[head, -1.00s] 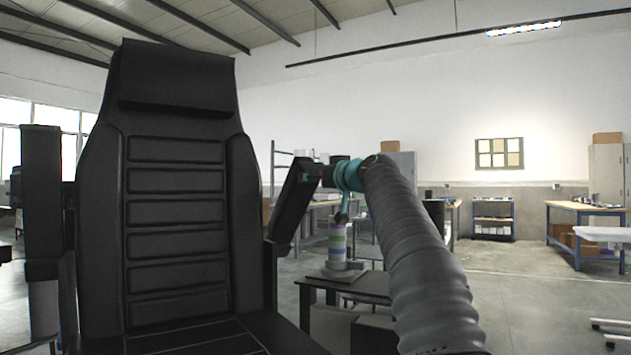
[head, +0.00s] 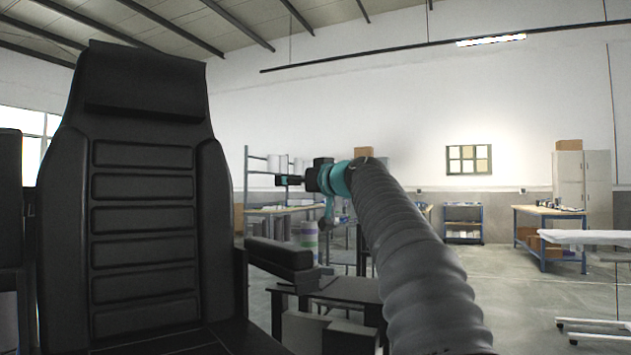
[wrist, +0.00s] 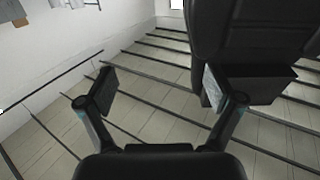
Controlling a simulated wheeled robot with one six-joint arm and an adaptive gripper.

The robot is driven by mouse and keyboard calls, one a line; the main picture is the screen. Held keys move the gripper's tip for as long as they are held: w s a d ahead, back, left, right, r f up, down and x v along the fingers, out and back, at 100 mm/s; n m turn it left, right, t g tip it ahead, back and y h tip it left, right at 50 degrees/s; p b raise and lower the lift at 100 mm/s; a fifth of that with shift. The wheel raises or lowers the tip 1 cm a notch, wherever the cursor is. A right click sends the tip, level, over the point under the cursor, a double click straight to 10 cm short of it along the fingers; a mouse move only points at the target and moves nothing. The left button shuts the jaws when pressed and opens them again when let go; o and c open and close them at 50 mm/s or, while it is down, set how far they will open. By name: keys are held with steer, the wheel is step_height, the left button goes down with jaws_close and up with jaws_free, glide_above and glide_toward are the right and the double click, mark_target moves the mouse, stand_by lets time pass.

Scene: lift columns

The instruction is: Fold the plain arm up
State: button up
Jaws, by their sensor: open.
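A black padded chair fills the left of the head view, with its tall ribbed back (head: 145,200) facing me. Its right-hand arm (head: 280,253) lies about level beside the seat. The other arm (head: 10,160) stands upright at the left picture edge, partly cut off. I cannot tell any controls on either arm. My gripper (head: 288,181) is above the level arm and apart from it, to the right of the chair back. In the wrist view my gripper (wrist: 158,88) is open with nothing between its fingers. The dark chair back (wrist: 240,45) shows behind the right finger there.
A low dark table (head: 335,290) with boxes under it stands beyond the level arm. A shelf rack (head: 270,165) and workbenches (head: 550,225) stand farther back. The floor (head: 505,295) at the right is mostly clear.

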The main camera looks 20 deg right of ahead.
steer(key=v, duration=0.7)
steer(key=shift+s, duration=0.4)
